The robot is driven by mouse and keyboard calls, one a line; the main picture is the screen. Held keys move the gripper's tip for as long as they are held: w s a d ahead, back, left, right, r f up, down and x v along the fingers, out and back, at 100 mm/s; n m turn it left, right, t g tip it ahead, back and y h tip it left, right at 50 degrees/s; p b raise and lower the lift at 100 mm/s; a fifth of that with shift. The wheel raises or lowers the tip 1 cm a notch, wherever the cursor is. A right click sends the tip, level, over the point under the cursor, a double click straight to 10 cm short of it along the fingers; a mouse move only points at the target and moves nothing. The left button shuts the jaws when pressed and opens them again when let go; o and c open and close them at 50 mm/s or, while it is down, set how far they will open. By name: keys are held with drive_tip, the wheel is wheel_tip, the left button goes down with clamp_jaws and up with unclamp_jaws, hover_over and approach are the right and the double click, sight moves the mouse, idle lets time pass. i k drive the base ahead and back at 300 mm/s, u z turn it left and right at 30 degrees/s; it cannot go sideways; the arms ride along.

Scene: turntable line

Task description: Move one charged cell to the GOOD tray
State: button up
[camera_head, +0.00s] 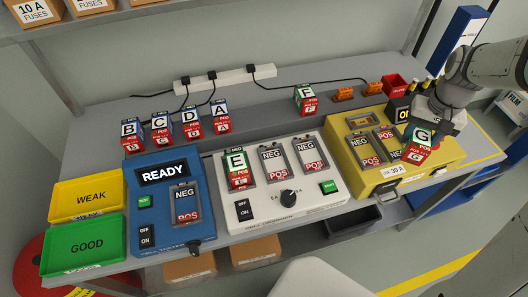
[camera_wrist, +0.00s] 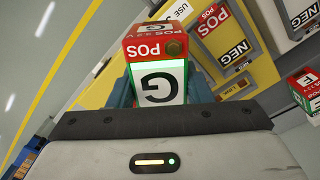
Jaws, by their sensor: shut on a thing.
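My gripper (camera_head: 431,118) is shut on cell G (camera_head: 418,147), a white, red and green block, above the right part of the yellow device (camera_head: 390,177). In the wrist view cell G (camera_wrist: 155,85) sits between the jaws with its red POS end outward. Cell E (camera_head: 238,167) stands in the left slot of the white charger (camera_head: 305,198). Cells B (camera_head: 130,134), C (camera_head: 161,132), D (camera_head: 191,122), A (camera_head: 221,121) and F (camera_head: 306,99) stand on the back ledge. The green GOOD tray (camera_head: 85,245) at the front left is empty.
The yellow WEAK tray (camera_head: 90,197) is empty behind the GOOD tray. The blue tester (camera_head: 165,180) reads READY and its slot is empty. The charger's other two slots are empty. A power strip (camera_head: 225,77) with cables lies at the back.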

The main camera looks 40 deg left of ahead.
sight(68, 249)
drive_tip(key=u, duration=1.3)
drive_tip(key=i, duration=0.1)
drive_tip(key=z, duration=2.45)
drive_tip(key=k, duration=1.85)
drive_tip(key=u, duration=2.3)
